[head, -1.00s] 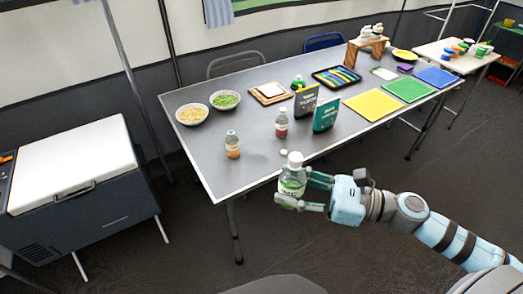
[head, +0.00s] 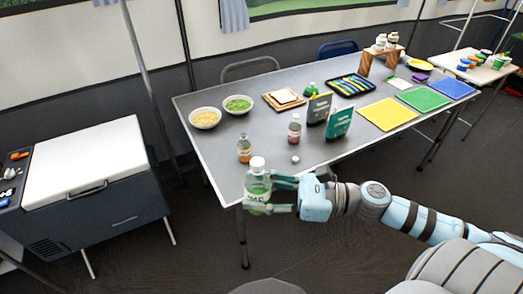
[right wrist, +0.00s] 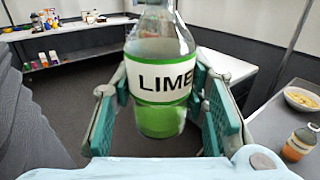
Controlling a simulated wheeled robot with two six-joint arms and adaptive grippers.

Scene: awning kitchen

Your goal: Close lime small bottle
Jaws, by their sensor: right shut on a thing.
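The lime small bottle (head: 258,187) is clear, with green liquid and a white top. My right gripper (head: 270,194) is shut around its body and holds it upright by the table's front left corner. In the right wrist view the bottle (right wrist: 162,80) stands between the two finger pads, its LIME label facing the camera; its top is cut off there. A small white cap (head: 295,160) lies on the table near the front edge, to the right of the bottle. My left gripper is not in view.
On the grey table (head: 215,155) stand an orange bottle (head: 244,150), a red bottle (head: 294,130), two bowls (head: 205,118), and two upright boxes (head: 339,122). Coloured mats (head: 387,114) lie to the right. A white-topped cooler (head: 85,160) stands at left. Bare table lies around the orange bottle.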

